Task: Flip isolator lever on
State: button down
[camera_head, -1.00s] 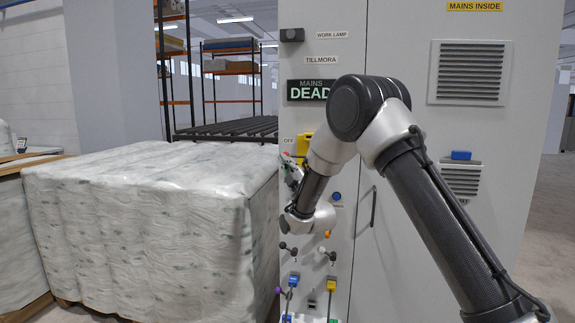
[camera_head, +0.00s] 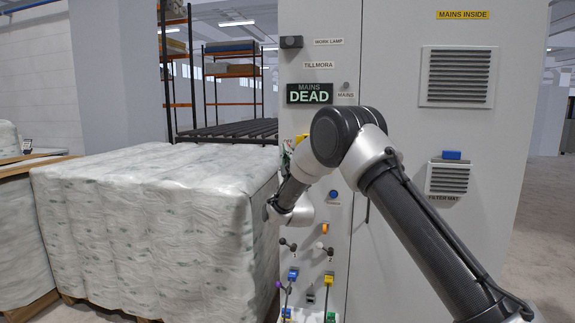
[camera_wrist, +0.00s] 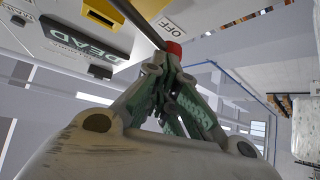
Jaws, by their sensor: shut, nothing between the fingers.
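The isolator lever is a dark rod (camera_wrist: 140,20) with a red knob (camera_wrist: 174,48), seen in the wrist view. Its knob end lies beside the white OFF label (camera_wrist: 171,27). A yellow isolator housing (camera_wrist: 106,11) is near the rod. My gripper (camera_wrist: 166,62) is shut, with its fingertips right at the red knob; whether they touch it I cannot tell. The display (camera_head: 310,93) on the cabinet reads MAINS DEAD. In the head view my arm covers most of the isolator, and the gripper is hardly visible.
The grey cabinet (camera_head: 400,40) carries vents, a blue button (camera_head: 333,195) and small levers lower down. A wrapped pallet load (camera_head: 150,225) stands close at its left. Racking (camera_head: 230,70) is behind. Open floor lies to the right.

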jog(key=d+r+m+g+h, duration=0.2)
jog(key=r+m+g+h, duration=0.1)
jog(key=m+h, duration=0.7)
jog(key=s+d+r+m+g+h, duration=0.1)
jog(key=d+r+m+g+h, duration=0.2)
jog(key=m+h, duration=0.8)
jog(key=m+g, duration=0.1)
jog(key=m, duration=0.3)
jog(key=shift+s, duration=0.3)
jog(key=shift+f, duration=0.1)
